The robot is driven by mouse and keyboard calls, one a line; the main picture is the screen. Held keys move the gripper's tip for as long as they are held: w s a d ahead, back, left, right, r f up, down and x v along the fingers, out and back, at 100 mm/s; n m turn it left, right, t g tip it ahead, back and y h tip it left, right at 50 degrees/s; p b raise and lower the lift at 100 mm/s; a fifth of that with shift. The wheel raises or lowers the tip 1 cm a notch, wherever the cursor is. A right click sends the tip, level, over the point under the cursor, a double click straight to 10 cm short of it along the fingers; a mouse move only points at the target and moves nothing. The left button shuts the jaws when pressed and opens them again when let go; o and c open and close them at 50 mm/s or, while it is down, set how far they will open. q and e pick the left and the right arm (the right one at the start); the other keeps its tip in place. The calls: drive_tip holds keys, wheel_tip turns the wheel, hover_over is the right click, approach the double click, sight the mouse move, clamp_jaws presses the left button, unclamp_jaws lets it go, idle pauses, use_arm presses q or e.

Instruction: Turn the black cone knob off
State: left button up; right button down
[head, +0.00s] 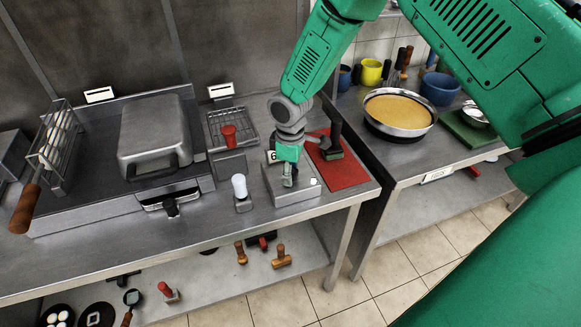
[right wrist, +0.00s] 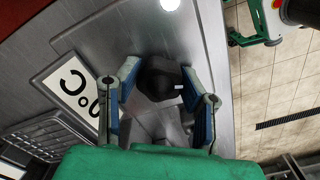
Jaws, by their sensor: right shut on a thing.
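The black cone knob (right wrist: 160,78) shows in the right wrist view as a dark, blunt shape with a small white mark, between the blue-padded fingers of my right gripper (right wrist: 168,92). My right gripper is shut on it. In the head view my right gripper (head: 289,180) points down over a grey metal control box (head: 297,197) near the counter's front edge, and it hides the knob there. A small white round light (head: 314,182) is on the box's right side; it also shows in the wrist view (right wrist: 169,4). My left gripper is not in view.
A red mat (head: 345,174) with a dark-handled tool (head: 334,139) lies to the right. A grey press (head: 157,135) and a wire basket (head: 60,140) are farther left.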

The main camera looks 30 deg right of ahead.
drive_tip(key=shift+a, duration=0.1)
drive_tip(key=shift+s+n+p, duration=0.1)
drive_tip(key=shift+n+p, duration=0.45)
drive_tip(key=shift+n, duration=1.55)
drive_tip(key=shift+f, duration=0.1)
drive_tip(key=c, duration=1.2)
unclamp_jaws()
